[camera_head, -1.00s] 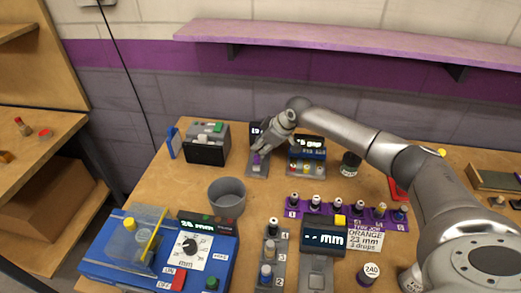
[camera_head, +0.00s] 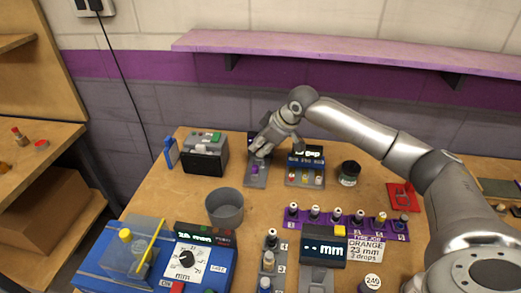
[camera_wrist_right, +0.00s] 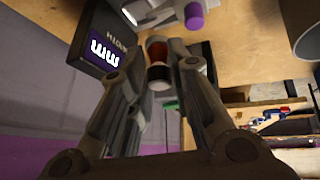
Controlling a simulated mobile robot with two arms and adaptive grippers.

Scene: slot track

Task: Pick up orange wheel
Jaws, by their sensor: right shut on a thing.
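My right gripper (camera_head: 262,150) is in the back middle of the table, above a small grey device with a purple knob (camera_head: 255,169). In the right wrist view the fingers (camera_wrist_right: 158,68) are closed around a small round thing (camera_wrist_right: 157,49) with an orange-brown band and dark and grey parts. It looks like the orange wheel, but its shape is partly covered by the fingers. In the head view the hand hides it. The purple knob (camera_wrist_right: 195,15) shows just beyond the fingertips. My left gripper is in neither view.
A grey cup (camera_head: 224,208) stands left of centre. A purple rack (camera_head: 300,226) with several small bottles stands at the right. A black display box (camera_head: 205,158) and a gap gauge (camera_head: 305,168) flank the gripper. A blue dial machine (camera_head: 110,265) fills the front left.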

